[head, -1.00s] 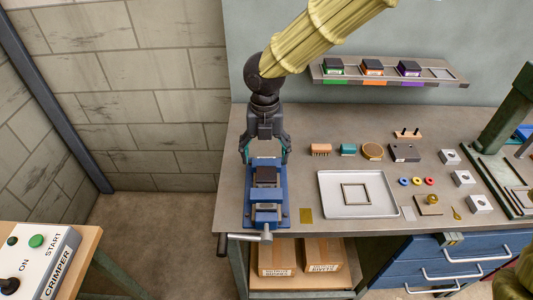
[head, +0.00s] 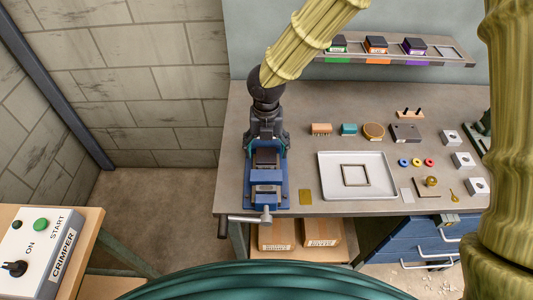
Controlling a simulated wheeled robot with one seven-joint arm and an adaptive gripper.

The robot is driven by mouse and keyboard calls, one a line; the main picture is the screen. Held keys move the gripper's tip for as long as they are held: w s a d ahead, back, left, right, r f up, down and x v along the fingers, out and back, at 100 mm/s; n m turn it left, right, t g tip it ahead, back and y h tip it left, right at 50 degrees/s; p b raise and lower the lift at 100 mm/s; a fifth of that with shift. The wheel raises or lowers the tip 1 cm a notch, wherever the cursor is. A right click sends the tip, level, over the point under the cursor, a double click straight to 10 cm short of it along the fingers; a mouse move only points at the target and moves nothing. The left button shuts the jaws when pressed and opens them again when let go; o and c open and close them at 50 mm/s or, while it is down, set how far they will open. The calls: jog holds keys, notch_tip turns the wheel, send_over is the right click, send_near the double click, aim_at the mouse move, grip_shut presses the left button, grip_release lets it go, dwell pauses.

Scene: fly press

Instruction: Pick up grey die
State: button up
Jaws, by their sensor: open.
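A dark grey block (head: 266,157), apparently the grey die, sits in the blue vise (head: 267,177) at the left end of the bench. Its top partly shows below my gripper, and its far side is hidden. My gripper (head: 267,148) points down over the far part of the vise, its fingers apart on the left and right of the block. I cannot tell whether the fingers touch it. Nothing is held.
A shelf (head: 440,62) at the back holds green-, orange- and purple-marked dies beside an empty place. A white tray (head: 388,189) with a square frame lies right of the vise. A dark plate (head: 405,133) and several small parts lie farther right. The vise handle (head: 245,219) sticks out in front.

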jog(key=shift+s+f, duration=0.35)
jog(key=shift+f, duration=0.1)
jog(key=shift+s+f, duration=0.35)
jog(key=shift+s, duration=0.1)
jog(key=shift+w+f, duration=0.4)
jog(key=shift+w, duration=0.05)
jog(key=shift+s+r, duration=0.2)
jog(key=shift+s, duration=0.05)
jog(key=c, duration=1.7)
